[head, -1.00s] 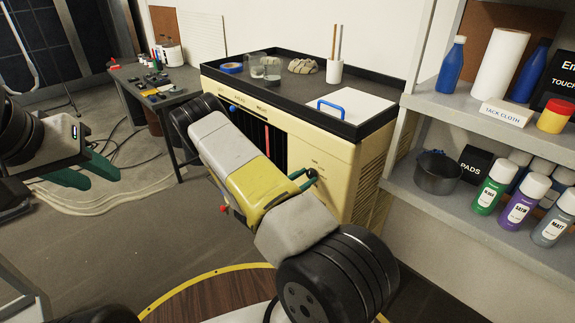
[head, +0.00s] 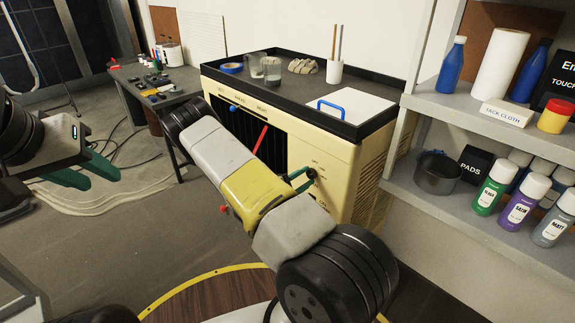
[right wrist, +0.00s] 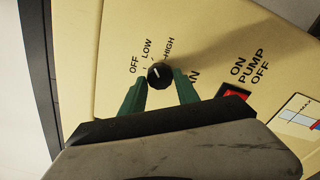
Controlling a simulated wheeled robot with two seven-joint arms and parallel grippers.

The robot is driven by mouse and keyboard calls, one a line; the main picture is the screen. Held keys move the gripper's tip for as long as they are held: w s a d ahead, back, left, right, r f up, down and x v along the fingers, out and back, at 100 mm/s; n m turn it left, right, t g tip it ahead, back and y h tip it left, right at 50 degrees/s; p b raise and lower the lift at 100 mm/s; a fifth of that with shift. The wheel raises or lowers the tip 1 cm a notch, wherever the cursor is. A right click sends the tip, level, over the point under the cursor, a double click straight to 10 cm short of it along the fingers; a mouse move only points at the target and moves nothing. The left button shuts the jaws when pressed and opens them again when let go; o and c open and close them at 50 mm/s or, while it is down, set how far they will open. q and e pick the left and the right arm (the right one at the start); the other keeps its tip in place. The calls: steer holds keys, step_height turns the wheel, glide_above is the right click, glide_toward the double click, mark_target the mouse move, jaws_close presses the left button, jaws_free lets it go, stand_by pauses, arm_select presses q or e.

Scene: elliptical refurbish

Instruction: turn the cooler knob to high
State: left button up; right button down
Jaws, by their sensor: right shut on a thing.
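The cream cooler (head: 335,175) stands behind my right arm in the head view. In the right wrist view its small black knob (right wrist: 160,75) sits beside the printed words OFF, LOW and HIGH. The knob's white mark points up and left, roughly toward LOW; its exact setting is hard to read. My right gripper (head: 303,180) is shut on the knob, with a green finger on either side; it also shows in the right wrist view (right wrist: 160,88). My left gripper (head: 92,172) is open and empty at the far left, away from the cooler.
A red pump switch (right wrist: 237,93) is close to the right finger. A red strip (head: 261,139) slants across the cooler's dark grille. A black tray (head: 290,95) on top holds glasses and a cup. A shelf (head: 440,200) with bottles stands close on the right.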

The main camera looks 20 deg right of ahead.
steer(key=m, duration=0.4)
steer(key=shift+m, duration=2.2)
steer(key=c, duration=0.9)
jaws_free()
steer(key=shift+a, duration=0.1)
steer(key=v, duration=0.7)
steer(key=shift+s+a, duration=0.15)
steer(key=shift+a, duration=0.15)
